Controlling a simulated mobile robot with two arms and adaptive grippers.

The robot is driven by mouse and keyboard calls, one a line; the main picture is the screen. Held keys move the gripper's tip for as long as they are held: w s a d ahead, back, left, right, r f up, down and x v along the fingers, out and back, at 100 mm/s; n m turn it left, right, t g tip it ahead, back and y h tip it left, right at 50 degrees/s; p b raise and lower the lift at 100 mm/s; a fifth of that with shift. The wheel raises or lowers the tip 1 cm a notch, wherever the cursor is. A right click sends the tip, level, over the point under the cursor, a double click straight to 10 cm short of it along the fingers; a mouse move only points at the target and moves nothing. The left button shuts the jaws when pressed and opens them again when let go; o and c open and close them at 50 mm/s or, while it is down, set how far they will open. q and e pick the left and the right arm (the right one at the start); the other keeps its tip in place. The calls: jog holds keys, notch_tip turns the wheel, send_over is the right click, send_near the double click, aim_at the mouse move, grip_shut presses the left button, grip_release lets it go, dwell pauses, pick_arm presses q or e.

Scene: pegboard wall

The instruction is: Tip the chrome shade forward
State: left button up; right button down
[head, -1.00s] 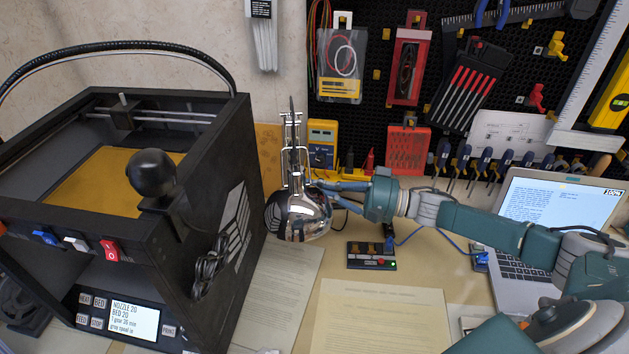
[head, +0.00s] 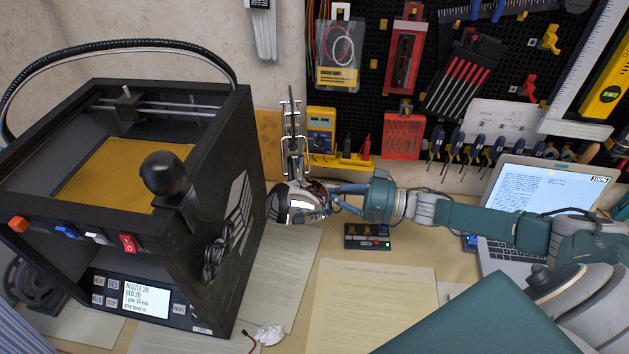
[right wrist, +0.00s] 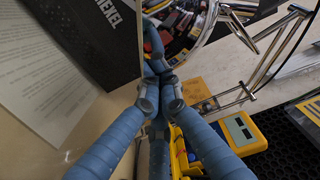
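The chrome shade (head: 298,203) is a shiny metal lamp head hanging below a chrome lamp arm (head: 292,135), just right of the black 3D printer. Its rounded mirror surface shows in the head view; its inside is hidden. My right gripper (head: 331,194) reaches in from the right, with its fingertips at the right side of the shade. In the right wrist view the blue fingers (right wrist: 161,93) converge with their tips close together, at the shade's curved mirror edge (right wrist: 185,30). Nothing shows between them; exact contact is unclear. My left gripper is out of view.
The 3D printer (head: 213,255) stands close left of the shade. A small control box (head: 369,237) lies below my right arm. A yellow multimeter (head: 321,130) and hanging tools are behind. A laptop (head: 515,245) stands at right. Papers (head: 370,300) cover the front desk.

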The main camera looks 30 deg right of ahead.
jog(key=shift+s+a+f, duration=0.15)
jog(key=shift+s+a, duration=0.05)
jog(key=shift+s, duration=0.2)
jog(key=shift+p, duration=0.3)
dwell(0.4)
